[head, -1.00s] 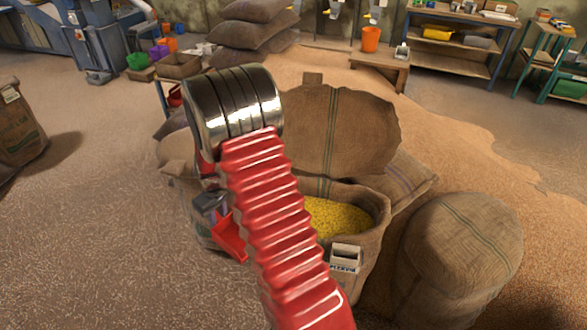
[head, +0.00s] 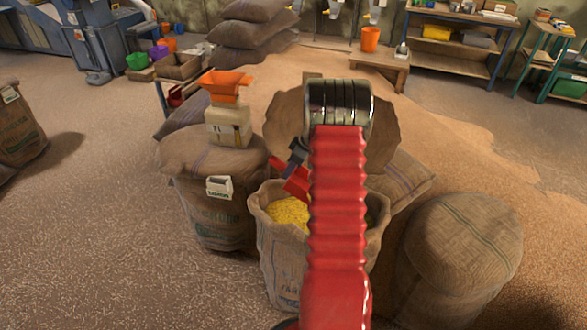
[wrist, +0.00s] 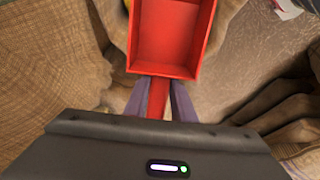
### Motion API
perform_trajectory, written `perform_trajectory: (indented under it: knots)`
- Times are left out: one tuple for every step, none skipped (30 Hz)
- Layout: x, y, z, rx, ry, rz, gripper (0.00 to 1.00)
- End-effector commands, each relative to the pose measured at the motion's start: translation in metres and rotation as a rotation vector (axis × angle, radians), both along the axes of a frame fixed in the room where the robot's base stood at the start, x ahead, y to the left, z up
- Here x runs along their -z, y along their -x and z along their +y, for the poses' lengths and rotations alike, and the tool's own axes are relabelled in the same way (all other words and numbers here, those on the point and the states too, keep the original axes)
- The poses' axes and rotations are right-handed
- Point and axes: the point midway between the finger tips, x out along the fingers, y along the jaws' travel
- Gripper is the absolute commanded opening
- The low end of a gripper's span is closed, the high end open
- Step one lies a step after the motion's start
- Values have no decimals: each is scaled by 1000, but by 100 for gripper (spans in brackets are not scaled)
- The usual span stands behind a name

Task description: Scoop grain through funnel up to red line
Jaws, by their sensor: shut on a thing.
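My gripper (wrist: 157,102) is shut on the handle of a red scoop (wrist: 172,38). In the wrist view the scoop's tray looks empty. In the head view the red scoop (head: 291,178) shows left of my arm, by the back of the open sack (head: 282,255) of yellow grain (head: 288,211); whether it touches the grain I cannot tell. An orange funnel (head: 226,84) sits in the mouth of a pale bottle (head: 229,126), which stands upright on a closed sack (head: 212,170) at the left. The red line cannot be made out. My arm hides part of the grain.
A full sack (head: 462,250) stands at the right, and a grain heap (head: 440,140) spreads behind. Stacked sacks (head: 255,30) and a low bench with an orange bucket (head: 370,38) are at the back. The floor at the left front is clear.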

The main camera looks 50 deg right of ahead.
Motion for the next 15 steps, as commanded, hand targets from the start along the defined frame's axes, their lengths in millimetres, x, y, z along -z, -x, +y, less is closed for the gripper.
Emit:
perform_trajectory:
  knots:
    - [-1, 3, -10, -4, -2, -8, 0]
    - [-2, 5, -13, -7, -3, -10, 0]
    - [-3, 6, -16, -12, -5, -12, 0]
    - [-3, 6, -18, -14, -6, -14, 0]
    - [-3, 7, -19, -16, -5, -15, 0]
    - [-3, 7, -19, -17, -7, -16, 0]
    - [-3, 7, -19, -17, -6, -16, 0]
    - [-3, 7, -19, -17, -6, -16, 0]
    - [-3, 7, -19, -17, -6, -15, 0]
    - [-3, 7, -19, -17, -6, -15, 0]
    - [-3, 7, -19, -17, -6, -15, 0]
    - [-3, 7, -19, -17, -6, -15, 0]
    - [-3, 7, -19, -17, -6, -15, 0]
    - [-3, 7, -19, -17, -6, -15, 0]
    - [-3, 7, -19, -17, -6, -15, 0]
